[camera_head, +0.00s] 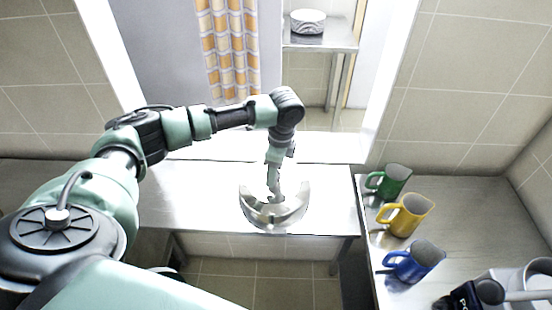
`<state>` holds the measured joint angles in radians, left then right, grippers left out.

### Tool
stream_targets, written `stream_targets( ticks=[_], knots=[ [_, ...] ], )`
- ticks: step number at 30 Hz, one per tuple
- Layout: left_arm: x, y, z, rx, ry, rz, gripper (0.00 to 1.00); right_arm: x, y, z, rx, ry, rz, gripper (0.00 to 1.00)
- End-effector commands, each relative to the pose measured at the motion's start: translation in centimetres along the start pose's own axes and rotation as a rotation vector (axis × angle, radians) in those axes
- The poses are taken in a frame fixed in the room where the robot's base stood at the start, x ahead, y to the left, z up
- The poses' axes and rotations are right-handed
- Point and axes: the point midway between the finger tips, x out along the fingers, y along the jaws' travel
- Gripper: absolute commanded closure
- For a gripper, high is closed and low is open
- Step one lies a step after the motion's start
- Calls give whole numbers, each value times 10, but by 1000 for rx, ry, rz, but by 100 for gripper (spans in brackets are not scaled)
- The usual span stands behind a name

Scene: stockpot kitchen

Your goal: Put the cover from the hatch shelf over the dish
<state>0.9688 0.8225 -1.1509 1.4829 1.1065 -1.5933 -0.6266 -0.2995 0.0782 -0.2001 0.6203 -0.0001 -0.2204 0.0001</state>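A shiny round metal piece (275,217), which looks like the cover, sits on the steel shelf (190,205) below the wall opening. My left arm reaches in from the left and bends down over it. My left gripper (273,191) points down at the middle of the metal piece, at or just above its top. The fingertips are small and blend with the bright metal, so I cannot tell whether they are shut on it. I cannot make out a separate dish; anything beneath the metal piece is hidden. My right gripper is not in view.
On the right counter (480,215) stand a green mug (395,182), a yellow mug (408,216) and a blue mug (420,262). A white patterned bowl (307,22) stands on a shelf beyond the opening, near an orange checked curtain (228,50). The shelf's left part is clear.

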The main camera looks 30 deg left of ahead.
Motion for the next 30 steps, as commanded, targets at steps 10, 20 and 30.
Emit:
stream_targets(
  ticks=[10, 20, 30],
  knots=[
    [-69, -2, -1, 1, 4, -5, 45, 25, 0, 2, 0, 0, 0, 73],
    [-120, -1, 0, 0, 1, -1, 45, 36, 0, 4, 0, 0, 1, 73],
    [-125, 0, 0, 0, 1, 0, 45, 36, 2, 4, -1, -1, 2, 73]
  ],
)
